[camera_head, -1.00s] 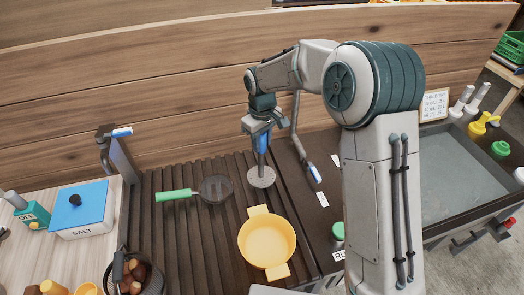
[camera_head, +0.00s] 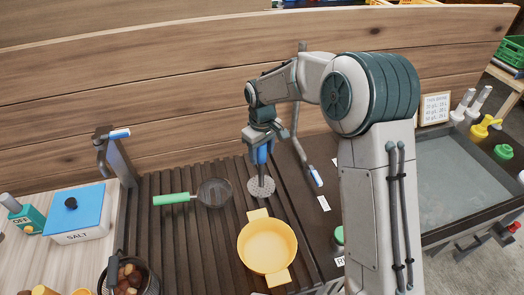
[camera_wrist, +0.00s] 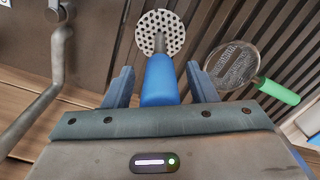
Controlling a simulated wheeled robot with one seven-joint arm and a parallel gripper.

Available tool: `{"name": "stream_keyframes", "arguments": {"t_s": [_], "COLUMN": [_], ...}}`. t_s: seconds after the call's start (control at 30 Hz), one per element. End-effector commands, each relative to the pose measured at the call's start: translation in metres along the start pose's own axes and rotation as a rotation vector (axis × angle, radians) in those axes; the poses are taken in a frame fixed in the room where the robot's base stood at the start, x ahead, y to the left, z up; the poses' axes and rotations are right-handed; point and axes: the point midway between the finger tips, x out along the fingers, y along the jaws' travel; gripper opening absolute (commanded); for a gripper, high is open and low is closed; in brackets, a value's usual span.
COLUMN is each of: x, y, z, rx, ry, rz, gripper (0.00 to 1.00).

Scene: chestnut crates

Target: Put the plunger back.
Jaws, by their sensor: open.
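The plunger, seemingly the tool with a blue handle and a perforated round disc (camera_head: 261,188), stands about upright with its disc low over the dark slatted surface, behind the yellow pan. I cannot tell whether the disc touches the slats. My gripper (camera_head: 262,150) points down around the blue handle. In the wrist view the handle (camera_wrist: 160,80) lies between my open fingers, with a gap on each side, and the disc (camera_wrist: 160,33) shows beyond it.
A yellow pan (camera_head: 266,246) is just in front; a green-handled strainer (camera_head: 214,193) lies left. A salt box (camera_head: 78,214), a chestnut basket (camera_head: 150,283) and a blue-handled stand (camera_head: 117,158) are at left.

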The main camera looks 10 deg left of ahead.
Motion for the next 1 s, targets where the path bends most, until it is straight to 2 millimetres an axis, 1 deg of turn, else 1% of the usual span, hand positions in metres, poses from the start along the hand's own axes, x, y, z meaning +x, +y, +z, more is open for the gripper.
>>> {"name": "stream_keyframes", "arguments": {"t_s": [0.17, 0.27, 0.37, 0.7, 0.8, 0.9, 1.0], "x": [-0.008, -0.019, -0.034, -0.096, -0.111, -0.120, -0.124], "y": [0.000, 0.000, 0.000, 0.000, 0.000, 0.000, 0.000], "z": [0.000, 0.000, -0.001, 0.000, 0.000, 0.000, 0.000], "rx": [0.000, 0.000, 0.000, 0.000, 0.000, 0.000, 0.000], "ry": [0.001, 0.001, 0.002, 0.001, 0.001, 0.002, 0.001], "rz": [0.000, 0.000, 0.001, 0.000, 0.001, 0.001, 0.000], "gripper": [0.52, 0.52, 0.52, 0.52, 0.52, 0.52, 0.52]}}
